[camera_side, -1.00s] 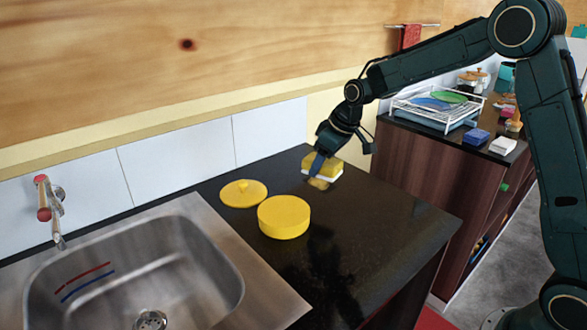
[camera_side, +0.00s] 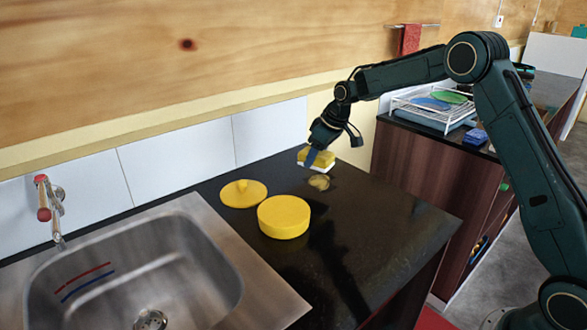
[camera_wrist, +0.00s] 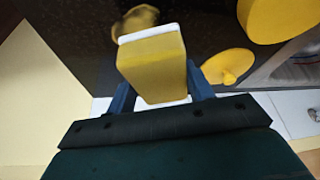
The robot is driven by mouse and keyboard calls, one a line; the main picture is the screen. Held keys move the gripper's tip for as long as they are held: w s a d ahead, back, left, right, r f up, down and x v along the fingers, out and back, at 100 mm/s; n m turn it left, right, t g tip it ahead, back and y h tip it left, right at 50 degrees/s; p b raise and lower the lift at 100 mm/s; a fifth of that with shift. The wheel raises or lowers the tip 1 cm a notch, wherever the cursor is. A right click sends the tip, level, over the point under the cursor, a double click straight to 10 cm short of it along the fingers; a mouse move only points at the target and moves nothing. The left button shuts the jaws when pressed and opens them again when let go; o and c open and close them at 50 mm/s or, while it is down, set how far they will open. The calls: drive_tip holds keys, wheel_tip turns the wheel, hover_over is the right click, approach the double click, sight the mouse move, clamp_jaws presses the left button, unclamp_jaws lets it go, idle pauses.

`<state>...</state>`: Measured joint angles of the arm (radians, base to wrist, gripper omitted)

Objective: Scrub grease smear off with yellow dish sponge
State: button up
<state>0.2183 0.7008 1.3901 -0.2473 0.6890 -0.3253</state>
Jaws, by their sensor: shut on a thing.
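My gripper (camera_side: 313,157) is shut on the yellow dish sponge (camera_side: 321,156), which has a white layer on its underside. In the wrist view, the blue fingers of my gripper (camera_wrist: 160,82) clasp the sponge (camera_wrist: 150,62) from both sides. The grease smear (camera_side: 319,182) is a brownish-yellow patch on the black counter, just in front of the sponge in the side view. It also shows past the sponge's white edge in the wrist view (camera_wrist: 132,22). The sponge is at the smear's wall side and leaves most of it uncovered. I cannot tell whether the sponge touches the counter.
A round yellow pot (camera_side: 284,217) and its yellow lid (camera_side: 243,193) sit on the counter (camera_side: 385,225) left of the smear. A steel sink (camera_side: 170,265) with a tap (camera_side: 50,210) lies further left. A tiled wall (camera_side: 270,130) bounds the back. The counter's right front is clear.

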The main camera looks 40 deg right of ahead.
sight(309, 184)
drive_tip(key=shift+f, duration=3.1)
drive_tip(key=shift+d+f, duration=0.5)
drive_tip(key=shift+f, duration=0.05)
drive_tip(key=shift+c, duration=0.3)
drive_tip(key=shift+d, duration=3.4)
drive_tip(key=shift+a, duration=3.95)
drive_tip(key=shift+w+f, duration=0.1)
drive_tip(key=shift+w, duration=0.2)
drive_tip(key=shift+d, duration=3.9)
drive_tip(key=shift+a, duration=3.85)
drive_tip(key=shift+a+r, duration=0.1)
drive_tip(key=shift+r, duration=4.05)
